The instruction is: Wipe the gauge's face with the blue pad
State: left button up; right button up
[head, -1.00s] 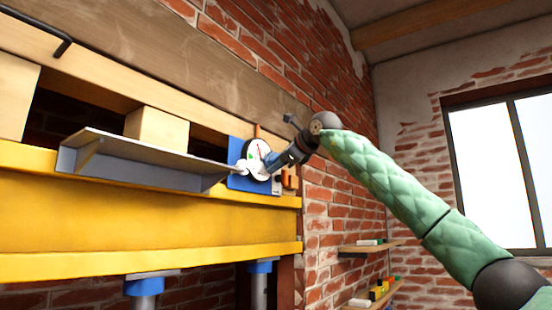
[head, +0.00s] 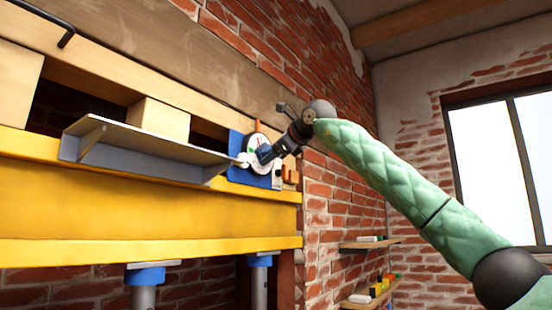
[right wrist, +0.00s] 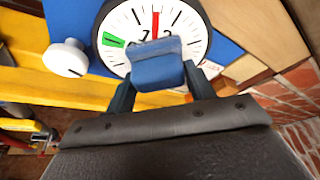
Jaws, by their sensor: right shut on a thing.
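The gauge (head: 253,147) is a round white dial on a blue panel (head: 236,143) fixed at the right end of the yellow beam. In the right wrist view its face (right wrist: 188,22) shows black ticks, a red needle pointing up and a green sector at the left. My right gripper (head: 270,151) is shut on the blue pad (right wrist: 157,66), which lies in front of the dial's lower middle and hides part of it. I cannot tell whether the pad touches the face. A white knob (right wrist: 66,58) is left of the dial. My left gripper is not in view.
A grey metal shelf (head: 140,145) juts out left of the gauge. The yellow beam (head: 130,215) runs below it on blue-topped posts (head: 145,276). A brick wall (head: 340,190) and small wall shelves (head: 370,243) with items are at right.

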jog(key=shift+s+a+f+b, duration=0.1)
jog(key=shift+s+a+b, duration=0.3)
jog(key=shift+s+b, duration=0.1)
jog(key=shift+s+a+b, duration=0.3)
jog(key=shift+s+a, duration=0.15)
jog(key=shift+s, duration=0.15)
jog(key=shift+s+a+b, duration=0.25)
jog(key=shift+s+a, duration=0.15)
jog(key=shift+s, duration=0.2)
jog(key=shift+d, duration=0.15)
